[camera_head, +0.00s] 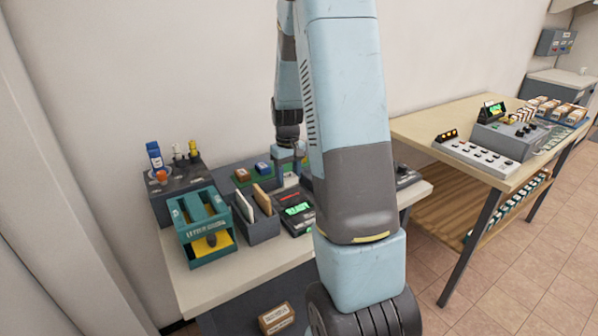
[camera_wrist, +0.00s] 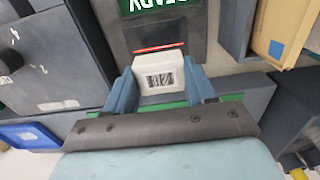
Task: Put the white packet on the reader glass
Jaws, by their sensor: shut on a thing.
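The white packet (camera_wrist: 158,77) with a barcode label sits between the two blue fingers of my gripper (camera_wrist: 160,80) in the wrist view. The gripper is shut on it. The dark reader (camera_wrist: 118,35) lies beyond the packet, with a lit green READY display (camera_wrist: 155,5) and a red line across its glass (camera_wrist: 160,47). The packet overlaps the near part of the reader in this view; I cannot tell whether it touches it. In the head view my gripper (camera_head: 288,156) is over the back of the desk beside the reader (camera_head: 291,212), partly hidden by my arm.
A teal letter machine (camera_head: 205,228), a grey holder (camera_head: 259,228) with envelopes and a stamp rack (camera_head: 178,182) stand left of the reader. A second table (camera_head: 420,125) with devices stands right.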

